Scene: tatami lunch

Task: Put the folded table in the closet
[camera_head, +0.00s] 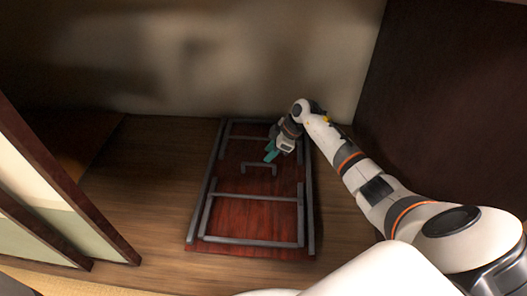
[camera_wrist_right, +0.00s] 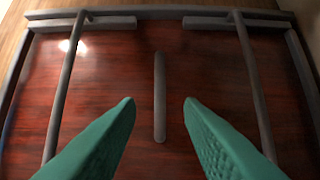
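The folded table (camera_head: 238,217) lies flat on the wooden floor inside the closet, its dark red underside up and its grey legs folded against it. It also fills most of the right wrist view (camera_wrist_right: 110,70). A grey handle (camera_head: 257,164) stands near its middle. My right gripper (camera_head: 271,154) is over the table just by the handle. In the right wrist view its teal fingers (camera_wrist_right: 160,101) are apart, with the handle (camera_wrist_right: 159,75) lined up between them and nothing gripped. My left gripper is out of view.
Sliding doors (camera_head: 60,220) stand at the left. A plain wall (camera_head: 230,60) closes the back, and a dark panel (camera_head: 440,90) stands at the right. Bare closet floor (camera_head: 150,190) is free left of the table. Tatami shows at the bottom left.

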